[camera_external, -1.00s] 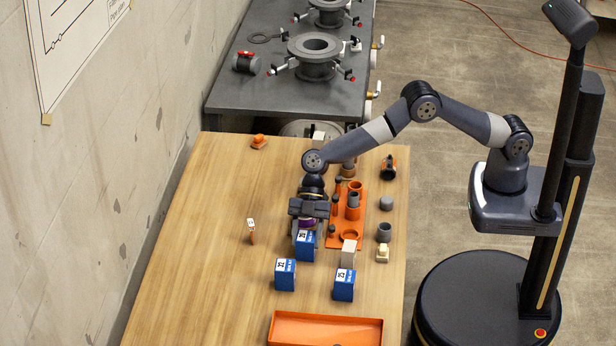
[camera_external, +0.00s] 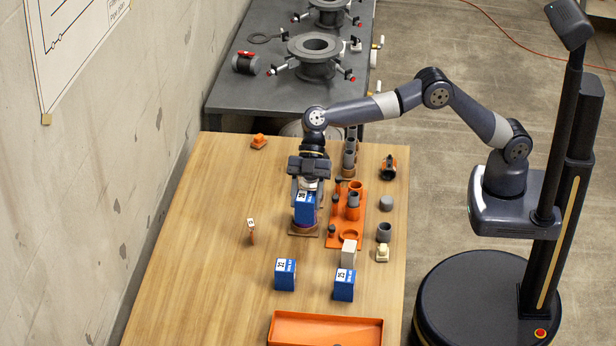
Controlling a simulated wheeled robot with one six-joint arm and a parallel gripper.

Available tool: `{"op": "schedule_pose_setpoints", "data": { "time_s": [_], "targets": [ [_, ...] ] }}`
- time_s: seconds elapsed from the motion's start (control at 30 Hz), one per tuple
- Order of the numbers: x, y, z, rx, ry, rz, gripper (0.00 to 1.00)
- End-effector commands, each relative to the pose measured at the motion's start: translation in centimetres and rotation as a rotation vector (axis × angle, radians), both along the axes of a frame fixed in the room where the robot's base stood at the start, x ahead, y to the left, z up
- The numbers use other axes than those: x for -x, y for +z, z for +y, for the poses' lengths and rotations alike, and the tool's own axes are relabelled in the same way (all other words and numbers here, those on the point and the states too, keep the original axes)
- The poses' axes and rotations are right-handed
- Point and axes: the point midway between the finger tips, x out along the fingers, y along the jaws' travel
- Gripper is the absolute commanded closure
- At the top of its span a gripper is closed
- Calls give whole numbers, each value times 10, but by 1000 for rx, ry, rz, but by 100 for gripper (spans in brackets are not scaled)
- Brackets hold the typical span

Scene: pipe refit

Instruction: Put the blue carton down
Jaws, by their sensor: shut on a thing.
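My gripper (camera_external: 306,192) points down over the middle of the wooden table and is shut on a blue carton (camera_external: 305,210) with a white label on its top. The fingers are on the carton's left and right sides. A small brown base (camera_external: 303,231) shows just below the carton; whether the carton touches it I cannot tell. Two similar blue cartons stand upright on the table nearer the front, one at the left (camera_external: 285,277) and one at the right (camera_external: 344,288), both apart from my gripper.
An orange holder (camera_external: 345,241) with grey and orange parts stands close to the right of the held carton. A white block (camera_external: 348,254) is beside its front end. An orange tray (camera_external: 326,316) lies at the table's front. The table's left side is mostly clear.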

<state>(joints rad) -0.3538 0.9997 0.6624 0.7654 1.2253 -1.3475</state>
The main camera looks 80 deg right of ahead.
Motion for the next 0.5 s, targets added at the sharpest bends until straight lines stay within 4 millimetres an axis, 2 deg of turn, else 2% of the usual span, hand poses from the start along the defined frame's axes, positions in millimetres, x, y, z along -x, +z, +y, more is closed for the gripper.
{"op": "schedule_pose_setpoints", "data": {
  "time_s": [0.07,0.1,0.33,0.5],
  "targets": [
    [-1,18,-1,0,-1,-5,76],
    [-9,13,-8,1,-18,1,76],
    [-48,14,-42,-1,-93,-1,76],
    [-86,14,-86,-1,-178,0,76]
  ]
}}
